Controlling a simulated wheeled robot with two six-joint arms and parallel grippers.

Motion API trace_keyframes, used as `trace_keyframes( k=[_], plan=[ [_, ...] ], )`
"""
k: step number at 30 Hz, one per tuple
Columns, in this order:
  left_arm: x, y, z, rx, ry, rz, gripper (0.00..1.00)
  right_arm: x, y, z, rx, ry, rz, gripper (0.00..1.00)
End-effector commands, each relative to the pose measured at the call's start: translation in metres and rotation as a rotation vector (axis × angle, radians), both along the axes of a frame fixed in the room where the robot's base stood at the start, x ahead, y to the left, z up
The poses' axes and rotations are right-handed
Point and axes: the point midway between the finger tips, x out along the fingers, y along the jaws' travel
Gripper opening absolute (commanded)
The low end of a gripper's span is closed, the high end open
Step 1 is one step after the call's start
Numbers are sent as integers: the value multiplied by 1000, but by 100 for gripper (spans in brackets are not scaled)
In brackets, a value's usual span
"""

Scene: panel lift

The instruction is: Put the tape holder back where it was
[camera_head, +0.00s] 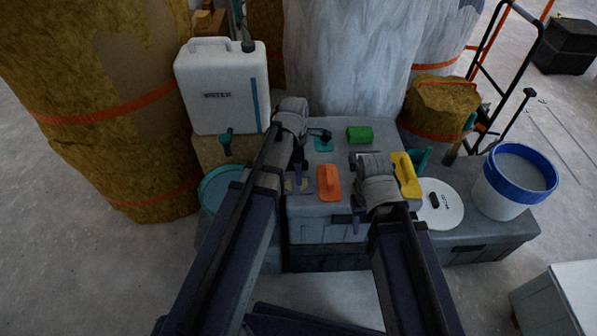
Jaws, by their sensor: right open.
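I cannot tell for sure which object is the tape holder. On the grey box top lie a small green block (359,133), an orange trowel-like tool (329,182), a yellow tool (406,174) and a flat teal piece (323,145). My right gripper (369,163) is over the box top, between the orange and yellow tools, open, with no object seen in it. My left gripper (309,138) is at the box's left part, near the teal piece; its wrist and arm hide much of it, so its jaws are unclear.
A white water can (223,90) stands at the back left. A white lid (439,206) and a blue-rimmed bucket (515,181) are to the right. Insulation rolls (100,90) and a wrapped column (345,55) stand behind.

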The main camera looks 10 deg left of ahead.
Motion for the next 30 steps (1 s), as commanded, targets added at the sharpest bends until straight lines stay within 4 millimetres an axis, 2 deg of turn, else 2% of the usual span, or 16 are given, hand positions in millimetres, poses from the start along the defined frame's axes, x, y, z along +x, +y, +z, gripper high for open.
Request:
trace_keyframes(
  k=[3,4,7,8,20,26,30],
  plan=[
    [-1,0,1,0,2,0,0,0,0,1,0,0,0,50],
    [-1,0,1,0,2,0,87,0,0,1,0,0,0,50],
    [-1,0,1,0,2,0,98,0,0,1,0,0,0,50],
    [-1,0,1,0,2,0,100,0,0,1,0,0,0,50],
    [-1,0,6,-1,2,0,100,0,0,6,0,0,0,50],
    [-1,1,23,-1,2,0,100,0,0,23,0,0,0,50],
    [-1,2,41,-1,2,0,100,0,0,41,0,0,0,50]
  ],
)
